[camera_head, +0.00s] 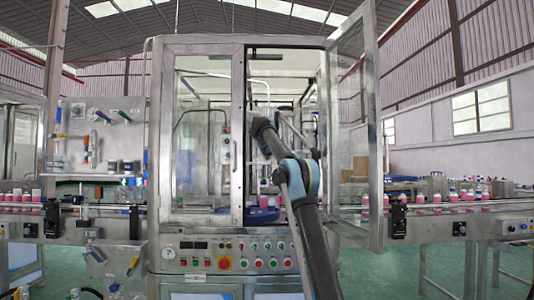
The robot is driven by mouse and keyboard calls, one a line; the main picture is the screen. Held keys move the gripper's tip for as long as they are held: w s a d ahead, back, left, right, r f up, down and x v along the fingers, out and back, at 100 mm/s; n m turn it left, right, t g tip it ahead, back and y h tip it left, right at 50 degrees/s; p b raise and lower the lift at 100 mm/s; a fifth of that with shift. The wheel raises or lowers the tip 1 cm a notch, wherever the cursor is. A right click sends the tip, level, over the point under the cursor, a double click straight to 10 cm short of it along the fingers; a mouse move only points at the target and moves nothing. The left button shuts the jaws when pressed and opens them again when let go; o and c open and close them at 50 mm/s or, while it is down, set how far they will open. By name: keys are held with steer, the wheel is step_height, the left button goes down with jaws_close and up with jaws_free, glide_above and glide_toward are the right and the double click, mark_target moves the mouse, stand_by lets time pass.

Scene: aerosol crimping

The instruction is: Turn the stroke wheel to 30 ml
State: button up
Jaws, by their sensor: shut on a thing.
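My arm rises from the bottom of the head view and reaches through the open doorway of the crimping machine (196,45). My gripper cannot be made out; the arm's far end is lost among the machine parts inside. The stroke wheel and its ml scale cannot be made out either. A blue round part (262,214) shows low inside the cabinet, partly behind my arm.
The glass door (352,140) stands open to the right of my arm. A control panel (195,262) with several buttons is below. Conveyors with pink bottles (436,198) run on both sides. A tool board (98,125) is at left.

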steer(key=shift+w, duration=0.1)
stand_by(0.3)
steer(key=o, duration=0.8)
steer(key=shift+o, duration=1.3)
steer(key=shift+w+f, duration=0.1)
steer(key=shift+f, duration=0.1)
steer(key=v, duration=1.2)
steer(key=shift+d+f, duration=0.1)
steer(key=shift+d, duration=0.05)
